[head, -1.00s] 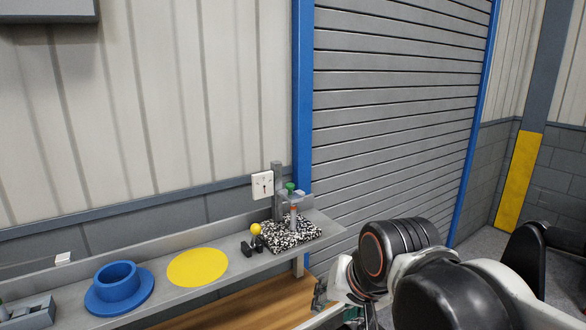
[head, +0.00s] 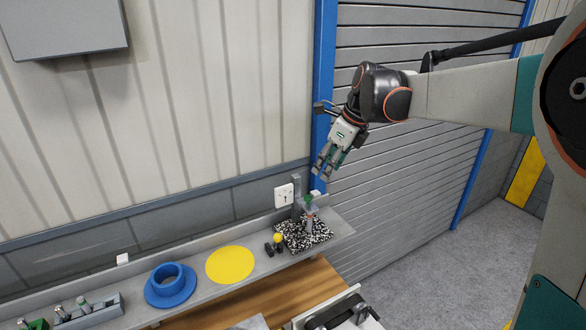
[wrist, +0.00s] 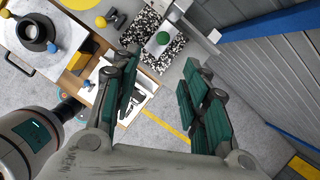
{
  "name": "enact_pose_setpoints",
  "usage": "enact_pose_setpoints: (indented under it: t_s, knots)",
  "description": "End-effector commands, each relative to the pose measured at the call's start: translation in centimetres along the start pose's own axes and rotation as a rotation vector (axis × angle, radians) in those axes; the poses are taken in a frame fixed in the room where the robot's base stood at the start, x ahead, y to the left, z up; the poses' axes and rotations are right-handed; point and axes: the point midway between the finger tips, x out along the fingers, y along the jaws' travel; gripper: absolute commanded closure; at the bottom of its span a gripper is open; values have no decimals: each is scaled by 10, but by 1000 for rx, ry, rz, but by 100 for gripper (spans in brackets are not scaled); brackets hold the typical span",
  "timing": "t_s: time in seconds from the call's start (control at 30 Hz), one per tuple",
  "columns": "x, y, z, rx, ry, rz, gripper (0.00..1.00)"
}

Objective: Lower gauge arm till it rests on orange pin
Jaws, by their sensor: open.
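The gauge stand has a black-and-white speckled base (head: 318,238) on the shelf, with a grey upright post (head: 297,186) at its back. A green knob (head: 308,199) sits at the raised gauge arm, and shows in the wrist view (wrist: 163,38) between and beyond my fingertips. The orange pin is too small to make out clearly now. A white dial plate (head: 284,195) is left of the post. My gripper (head: 322,172) is open and empty, pointing down, above and slightly right of the stand, touching nothing; its fingers also fill the wrist view (wrist: 160,68).
A yellow ball (head: 278,238) on a small black piece stands left of the base. A yellow disc (head: 230,264) and blue flanged ring (head: 170,293) lie farther left on the shelf (head: 205,290). A grey shutter (head: 420,160) is behind right.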

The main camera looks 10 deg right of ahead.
Motion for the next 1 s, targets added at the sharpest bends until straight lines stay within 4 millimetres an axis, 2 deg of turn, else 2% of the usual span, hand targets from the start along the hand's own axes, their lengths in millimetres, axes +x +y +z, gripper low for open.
enact_pose_setpoints:
  t_s: [0.1,0.27,0.8,1.0]
  knots:
    - [-2,-7,6,64,0,11,59]
    - [10,-8,6,79,0,13,59]
    - [107,-6,7,74,0,13,59]
    - [129,-6,6,75,0,12,59]
